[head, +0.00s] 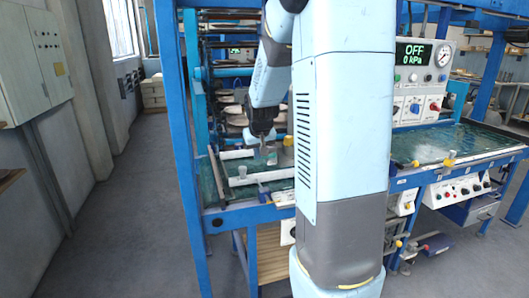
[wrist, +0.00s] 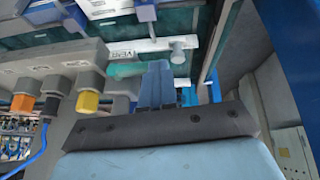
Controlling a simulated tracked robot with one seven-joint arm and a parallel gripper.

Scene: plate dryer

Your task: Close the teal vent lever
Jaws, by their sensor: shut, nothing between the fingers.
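A pale plate marked VENT (wrist: 122,53) shows in the wrist view, just beyond my gripper (wrist: 157,68). A short grey cylindrical knob (wrist: 184,43) stands to the right of the plate. A teal strip (wrist: 125,70) lies below the plate, partly hidden by my fingers; I cannot tell whether it is the vent lever or its setting. My gripper is shut and empty, its blue fingers together near the strip and knob. Contact cannot be told. In the head view my gripper (head: 266,143) points down over the teal bed of the blue frame, small and partly blurred.
Orange (wrist: 22,104) and yellow (wrist: 88,101) fittings sit on a grey manifold left of my gripper. A blue post (head: 176,120) stands left of the bed. A panel reading OFF, 0 kPa (head: 413,53) is at right. The floor at left is clear.

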